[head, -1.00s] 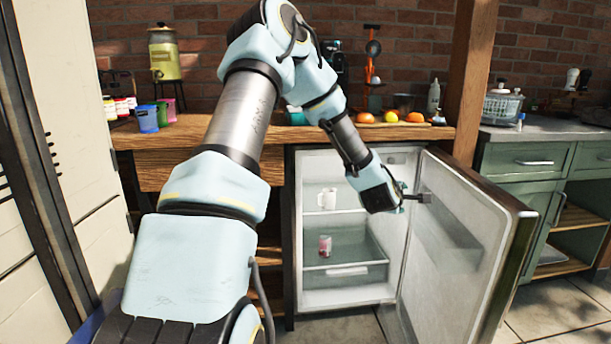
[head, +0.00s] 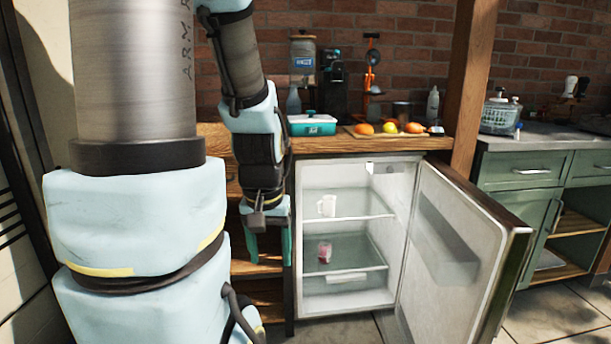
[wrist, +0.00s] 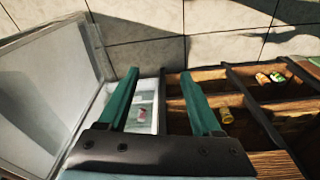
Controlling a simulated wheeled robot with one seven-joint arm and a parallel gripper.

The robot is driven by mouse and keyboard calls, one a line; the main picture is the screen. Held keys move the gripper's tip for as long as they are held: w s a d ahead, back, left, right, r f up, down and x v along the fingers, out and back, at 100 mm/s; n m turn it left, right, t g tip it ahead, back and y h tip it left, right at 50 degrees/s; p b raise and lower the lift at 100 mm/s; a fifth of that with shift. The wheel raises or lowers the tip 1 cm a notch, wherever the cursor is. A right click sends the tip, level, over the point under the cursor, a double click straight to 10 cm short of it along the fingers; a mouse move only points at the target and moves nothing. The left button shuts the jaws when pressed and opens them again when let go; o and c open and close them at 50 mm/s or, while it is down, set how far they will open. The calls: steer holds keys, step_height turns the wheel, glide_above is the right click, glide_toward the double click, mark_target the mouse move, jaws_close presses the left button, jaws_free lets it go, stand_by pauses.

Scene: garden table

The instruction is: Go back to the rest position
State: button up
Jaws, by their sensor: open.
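My gripper (head: 268,248) hangs pointing down in the head view, left of the open fridge and in front of the wooden shelves. Its two green fingers are apart and nothing is between them; they also show in the wrist view (wrist: 163,92). The small fridge (head: 345,168) stands under the wooden counter with its door (head: 455,245) swung wide open to the right.
The wooden counter (head: 400,144) carries a teal box (head: 312,126), a board with several fruits, and a black coffee machine (head: 334,82). A wooden post (head: 470,80) rises right of the fridge. Green cabinets (head: 525,190) stand at the right. The tiled floor before the fridge is free.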

step_height(320, 180, up, 12)
steer(key=p, duration=1)
steer(key=shift+r+p, duration=0.1)
steer(key=shift+p, duration=0.25)
steer(key=shift+c, duration=0.2)
